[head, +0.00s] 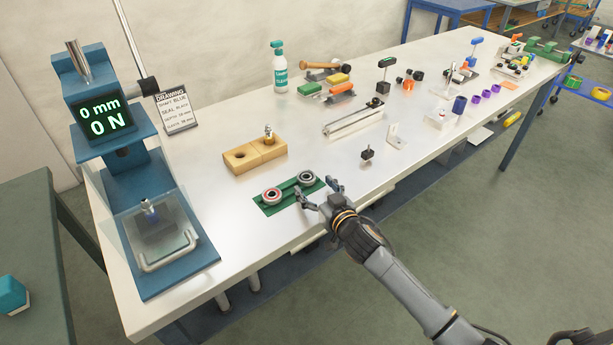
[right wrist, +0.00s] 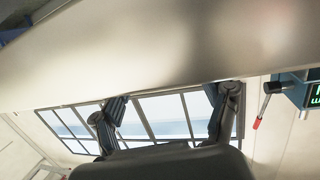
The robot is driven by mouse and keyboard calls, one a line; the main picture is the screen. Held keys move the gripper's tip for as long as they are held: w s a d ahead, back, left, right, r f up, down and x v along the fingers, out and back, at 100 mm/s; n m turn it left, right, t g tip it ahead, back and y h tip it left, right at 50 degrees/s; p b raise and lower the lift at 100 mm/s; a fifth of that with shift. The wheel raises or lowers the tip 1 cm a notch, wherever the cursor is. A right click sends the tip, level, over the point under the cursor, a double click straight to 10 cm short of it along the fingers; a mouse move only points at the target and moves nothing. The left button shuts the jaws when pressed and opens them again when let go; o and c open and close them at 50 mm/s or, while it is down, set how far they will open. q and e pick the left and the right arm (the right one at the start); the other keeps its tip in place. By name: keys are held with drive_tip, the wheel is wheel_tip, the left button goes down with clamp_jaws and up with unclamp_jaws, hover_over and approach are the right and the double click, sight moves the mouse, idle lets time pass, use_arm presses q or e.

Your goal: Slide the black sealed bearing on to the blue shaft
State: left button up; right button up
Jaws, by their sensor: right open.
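A bearing with a black seal (head: 306,178) lies at the right end of a green tray (head: 284,209). A bearing with a red seal (head: 272,196) lies at the tray's left end. My right gripper (head: 318,192) is open and empty, just right of and nearer than the black bearing, apart from it as far as I can tell. In the right wrist view the two fingers (right wrist: 168,108) stand spread with nothing between them. A short shaft with a bluish tip (head: 148,207) stands upright on a dark block in the press (head: 130,165), behind a clear guard. My left gripper is out of view.
The press display (head: 100,117) reads 0 mm and 0 N. A drawing card (head: 175,110) stands beside it. A wooden block (head: 244,157) holds a small brass-coloured part. A metal rail (head: 353,117), a black knob (head: 367,154) and tools lie farther right. The near table edge is clear.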

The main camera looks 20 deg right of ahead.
sight(305, 174)
drive_tip(key=x, duration=0.3)
drive_tip(key=shift+w+r, duration=0.1)
drive_tip(key=shift+w, duration=0.15)
drive_tip(key=shift+s, duration=0.1)
drive_tip(key=c, duration=1.3)
drive_tip(key=shift+r, duration=0.1)
